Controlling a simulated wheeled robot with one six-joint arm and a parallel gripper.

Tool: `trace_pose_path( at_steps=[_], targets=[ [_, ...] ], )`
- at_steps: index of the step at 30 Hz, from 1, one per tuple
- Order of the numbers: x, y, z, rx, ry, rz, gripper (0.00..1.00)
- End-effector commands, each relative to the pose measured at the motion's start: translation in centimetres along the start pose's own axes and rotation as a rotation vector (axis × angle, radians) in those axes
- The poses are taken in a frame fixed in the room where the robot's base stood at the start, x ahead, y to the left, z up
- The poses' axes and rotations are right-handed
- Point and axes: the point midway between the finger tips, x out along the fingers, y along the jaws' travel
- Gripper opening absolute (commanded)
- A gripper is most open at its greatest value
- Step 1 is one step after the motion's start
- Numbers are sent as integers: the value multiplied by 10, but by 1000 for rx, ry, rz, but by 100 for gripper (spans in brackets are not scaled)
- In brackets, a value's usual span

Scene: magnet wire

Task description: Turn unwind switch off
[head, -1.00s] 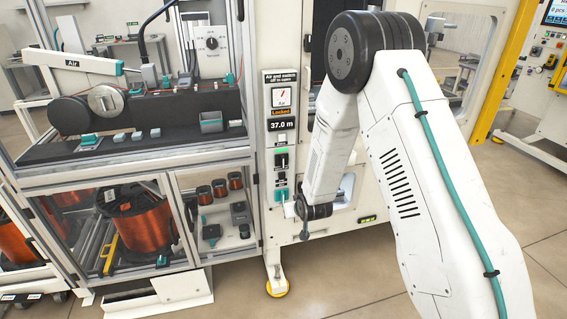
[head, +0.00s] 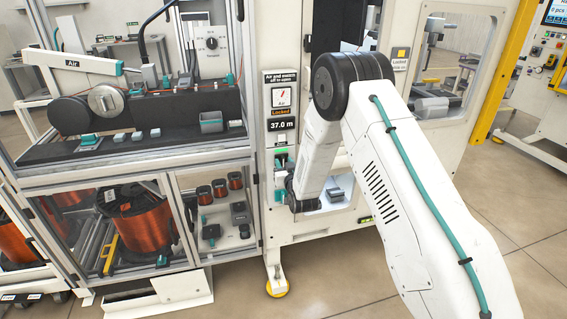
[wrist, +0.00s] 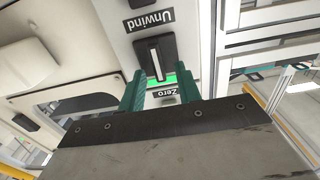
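The "Locked" display with "37.0 m" (head: 282,124) and a gauge sit above the switch. A framed cabinet with copper wire spools (head: 138,228) stands at left. An open recess (head: 335,195) is right of my wrist. Floor at right is clear.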

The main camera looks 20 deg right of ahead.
Motion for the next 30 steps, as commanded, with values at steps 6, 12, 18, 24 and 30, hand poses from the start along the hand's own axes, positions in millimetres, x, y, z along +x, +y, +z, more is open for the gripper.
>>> trace_pose_path(
  at_steps=[6, 12, 18, 24, 30],
  targets=[
    [13, 0, 0, 0, 0, 0, 34],
    [13, 0, 0, 0, -1, 0, 34],
    [13, 0, 0, 0, -1, 0, 0],
    [13, 0, 0, 6, -1, 0, 0],
    [13, 1, 0, 63, -1, 0, 0]
  ],
)
